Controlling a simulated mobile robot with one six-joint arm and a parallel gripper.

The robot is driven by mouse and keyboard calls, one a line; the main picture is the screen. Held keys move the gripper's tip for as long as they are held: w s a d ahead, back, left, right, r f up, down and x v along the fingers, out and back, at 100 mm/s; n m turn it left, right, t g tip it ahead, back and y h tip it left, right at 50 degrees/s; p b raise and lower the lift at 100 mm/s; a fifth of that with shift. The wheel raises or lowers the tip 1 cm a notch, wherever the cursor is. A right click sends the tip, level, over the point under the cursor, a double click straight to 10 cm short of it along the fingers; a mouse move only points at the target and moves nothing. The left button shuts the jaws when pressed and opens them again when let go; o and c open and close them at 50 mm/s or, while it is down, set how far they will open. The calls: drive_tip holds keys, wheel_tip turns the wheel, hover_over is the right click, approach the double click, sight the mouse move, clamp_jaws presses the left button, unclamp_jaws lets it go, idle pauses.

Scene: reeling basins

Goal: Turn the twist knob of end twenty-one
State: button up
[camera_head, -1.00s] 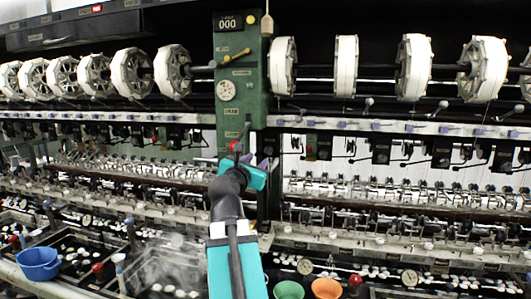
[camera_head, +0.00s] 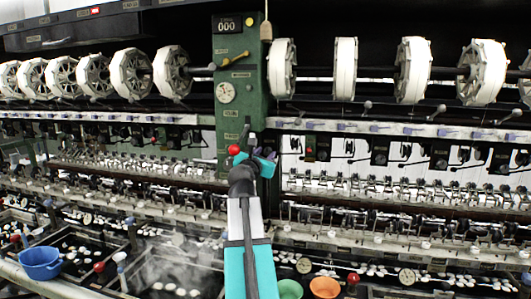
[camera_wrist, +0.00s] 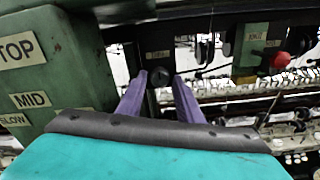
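In the wrist view, a small dark round knob (camera_wrist: 159,77) sits on a black plate under a small label (camera_wrist: 158,55), whose number is too small to read. It looks like a twist knob. My gripper (camera_wrist: 161,80) has its two purple fingers apart, one on each side of the knob in the picture. I cannot tell whether they touch it or how near they are. In the head view my gripper (camera_head: 268,154) is just right of the green column's lower part, and it hides the knob there.
The green column (camera_head: 240,100) stands close left of my gripper, with a red ball handle (camera_head: 234,150). A small green box with a red knob (camera_wrist: 281,60) is to the right. White reels (camera_head: 346,68) hang above; steaming basins, a blue bucket (camera_head: 39,262) and orange bowl (camera_head: 325,287) lie below.

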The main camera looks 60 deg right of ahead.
drive_tip(key=shift+w+d, duration=0.2)
drive_tip(key=shift+d, duration=0.25)
drive_tip(key=c, duration=0.8)
